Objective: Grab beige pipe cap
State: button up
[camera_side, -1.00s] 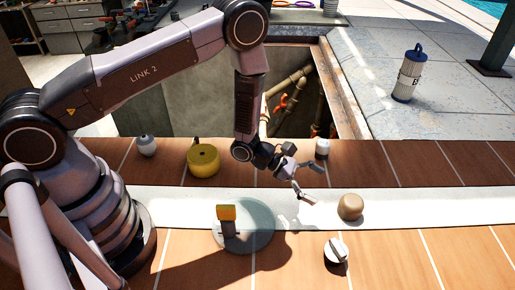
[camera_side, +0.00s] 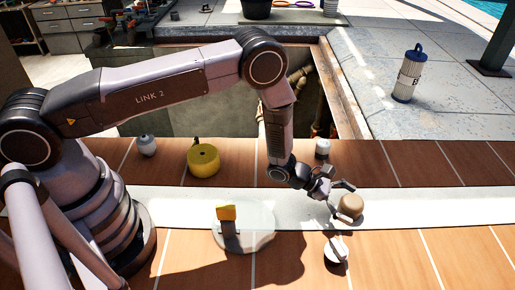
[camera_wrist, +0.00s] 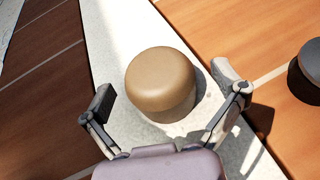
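The beige pipe cap (camera_side: 350,206) is a rounded tan cap standing on the white strip, right of centre in the side view. In the wrist view the cap (camera_wrist: 160,84) lies just ahead of the fingers, near the middle. My gripper (camera_side: 341,200) is open, with its fingertips close beside the cap on its left in the side view. In the wrist view my gripper (camera_wrist: 165,98) has one finger at each side, with the cap's near edge between them. A gap shows on both sides, and nothing is held.
A grey-white round piece with a dark bar (camera_side: 336,250) stands in front of the cap. A small white-topped cylinder (camera_side: 322,149) stands behind. A yellow roll (camera_side: 203,160) and a glass-like disc with a yellow-topped piece (camera_side: 244,228) are to the left. An open pit lies behind the planks.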

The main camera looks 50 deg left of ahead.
jog(key=c, duration=1.2)
jog(key=shift+r, duration=0.1)
